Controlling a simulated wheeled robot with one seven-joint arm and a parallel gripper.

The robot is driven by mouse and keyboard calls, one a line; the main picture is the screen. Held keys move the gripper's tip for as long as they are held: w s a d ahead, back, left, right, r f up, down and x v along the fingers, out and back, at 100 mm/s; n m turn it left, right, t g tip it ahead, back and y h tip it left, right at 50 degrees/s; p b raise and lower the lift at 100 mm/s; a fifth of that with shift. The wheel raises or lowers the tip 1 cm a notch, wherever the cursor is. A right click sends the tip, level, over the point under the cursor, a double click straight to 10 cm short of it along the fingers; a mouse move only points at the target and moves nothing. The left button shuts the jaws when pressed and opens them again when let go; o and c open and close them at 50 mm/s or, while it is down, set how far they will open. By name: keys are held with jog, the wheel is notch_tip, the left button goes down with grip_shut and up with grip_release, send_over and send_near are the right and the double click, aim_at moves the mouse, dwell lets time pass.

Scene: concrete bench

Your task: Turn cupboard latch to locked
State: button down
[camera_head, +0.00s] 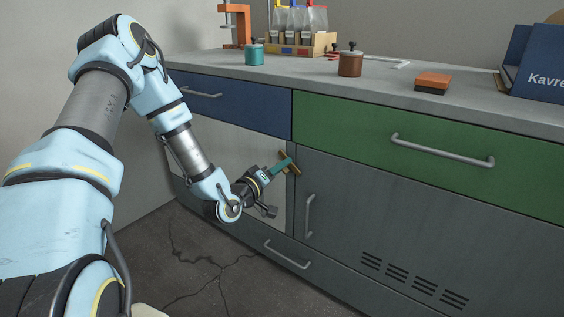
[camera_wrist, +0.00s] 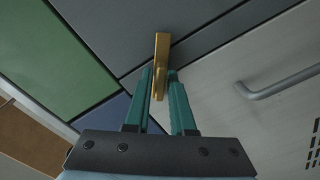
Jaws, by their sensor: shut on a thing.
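The cupboard latch is a brass-coloured bar (camera_head: 289,162) near the upper edge of the lower cupboard, by the seam between the pale left door (camera_head: 232,145) and the grey right door (camera_head: 350,190). In the head view it lies at a slant. In the wrist view the latch (camera_wrist: 162,50) stands upright in the picture, its lower part between the teal fingers. My gripper (camera_head: 284,166) is shut on the latch; its fingers (camera_wrist: 161,82) flank it on both sides.
A blue drawer (camera_head: 225,102) and a green drawer (camera_head: 430,152) sit above the doors. The grey door has an upright bar handle (camera_head: 308,215), close to my gripper's right. Pots, bottles in a rack (camera_head: 297,42) and a brown block (camera_head: 433,81) stand on the bench top.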

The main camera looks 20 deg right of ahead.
jog(key=n+p, duration=0.2)
jog(key=n, duration=0.2)
jog(key=shift+a+n, duration=0.1)
jog(key=shift+n, duration=0.2)
jog(key=shift+f+n+p, duration=0.2)
jog(key=shift+n+p, duration=0.3)
jog(key=shift+n, duration=0.9)
jog(key=c, duration=0.9)
grip_release()
jog(key=p+v, duration=0.1)
jog(key=v, duration=0.9)
jog(key=shift+s+a, duration=0.15)
jog(key=shift+a, duration=0.2)
